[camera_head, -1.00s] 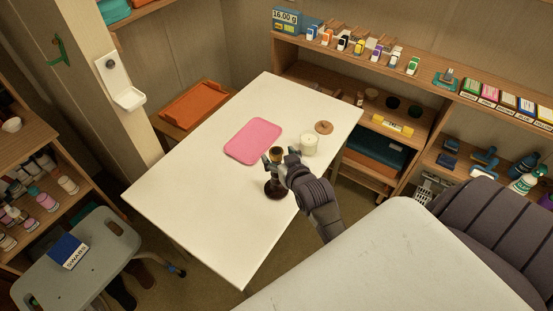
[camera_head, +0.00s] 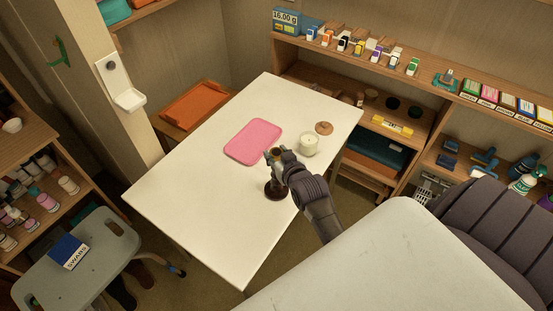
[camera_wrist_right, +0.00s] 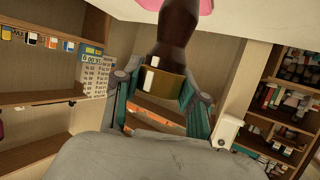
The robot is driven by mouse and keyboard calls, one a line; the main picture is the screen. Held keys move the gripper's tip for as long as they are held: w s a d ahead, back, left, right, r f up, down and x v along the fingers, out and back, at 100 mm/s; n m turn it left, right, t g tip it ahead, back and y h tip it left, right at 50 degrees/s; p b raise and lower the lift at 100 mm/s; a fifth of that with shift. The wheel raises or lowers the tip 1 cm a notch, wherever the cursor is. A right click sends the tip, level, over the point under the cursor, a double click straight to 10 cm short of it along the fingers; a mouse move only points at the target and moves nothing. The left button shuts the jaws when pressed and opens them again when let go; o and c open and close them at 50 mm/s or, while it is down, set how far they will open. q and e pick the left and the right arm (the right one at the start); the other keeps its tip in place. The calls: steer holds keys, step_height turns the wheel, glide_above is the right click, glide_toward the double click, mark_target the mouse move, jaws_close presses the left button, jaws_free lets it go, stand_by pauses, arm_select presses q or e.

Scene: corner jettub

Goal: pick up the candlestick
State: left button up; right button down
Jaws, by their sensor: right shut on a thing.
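The dark brown candlestick (camera_head: 274,189) stands upright on the white table, near its right front edge, with a brass-coloured cup at its top. My right gripper (camera_head: 277,157) is at the candlestick's upper end and hides part of it. In the right wrist view the candlestick (camera_wrist_right: 175,40) runs between the fingers of my right gripper (camera_wrist_right: 165,92), with its brass cup (camera_wrist_right: 160,82) between the two teal-sided fingers. The gripper is shut on it. The base looks to be on or very near the tabletop; I cannot tell which. My left gripper is not in view.
The white table (camera_head: 200,190) also holds a pink tray (camera_head: 253,141), a cream candle (camera_head: 309,145) and a round wooden disc (camera_head: 323,128), close to my right gripper. Shelves with bottles and boxes stand behind. The table's left part is clear.

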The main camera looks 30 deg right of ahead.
steer(key=shift+r, duration=0.15)
steer(key=shift+r, duration=0.15)
